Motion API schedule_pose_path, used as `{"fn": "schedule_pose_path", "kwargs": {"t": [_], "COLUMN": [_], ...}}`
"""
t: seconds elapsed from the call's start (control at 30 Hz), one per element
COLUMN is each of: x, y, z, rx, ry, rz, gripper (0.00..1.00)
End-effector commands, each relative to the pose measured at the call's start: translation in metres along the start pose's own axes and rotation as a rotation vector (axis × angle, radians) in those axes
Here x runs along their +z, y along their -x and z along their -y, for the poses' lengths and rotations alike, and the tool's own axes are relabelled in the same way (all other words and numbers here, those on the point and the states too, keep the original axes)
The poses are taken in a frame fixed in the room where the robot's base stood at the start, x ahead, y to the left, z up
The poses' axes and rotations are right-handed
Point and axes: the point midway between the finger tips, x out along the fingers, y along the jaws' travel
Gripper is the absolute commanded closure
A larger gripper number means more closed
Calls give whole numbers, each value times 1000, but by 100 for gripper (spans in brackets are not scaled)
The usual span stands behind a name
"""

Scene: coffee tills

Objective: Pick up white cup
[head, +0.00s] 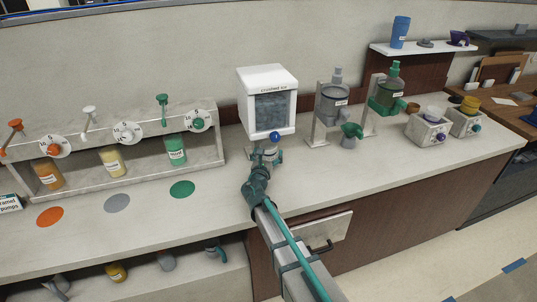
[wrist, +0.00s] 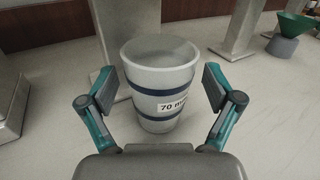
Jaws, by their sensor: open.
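The white cup (wrist: 160,72) stands upright on the counter in the wrist view. It has dark blue bands and a label that reads "70 m", cut off by its curve. My gripper (wrist: 160,86) is open, with one teal-and-black finger on either side of the cup. The fingers look apart from its wall, and the cup's inside looks pale. In the head view, my gripper (head: 266,156) is in front of the white crushed ice machine (head: 268,92), below its blue knob. The cup is small and mostly hidden there between the fingers.
A green funnel (head: 352,130) on a grey piece stands right of my gripper, near dispensers on metal stands (head: 335,100). A rack of pump bottles (head: 112,162) stands left. Orange, grey and green discs (head: 182,189) mark the counter, which is clear between the green disc and my arm.

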Motion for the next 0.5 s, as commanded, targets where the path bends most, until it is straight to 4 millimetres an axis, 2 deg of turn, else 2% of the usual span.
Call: {"fn": "schedule_pose_path", "kwargs": {"t": [0.03,0.1,0.33,0.5], "x": [1,0,-1,0], "y": [-8,-12,-11,-11], "z": [-1,0,0,0], "rx": [-1,0,1,1], "ry": [1,1,1,0], "rz": [-1,0,0,0], "gripper": [10,10,12,40]}}
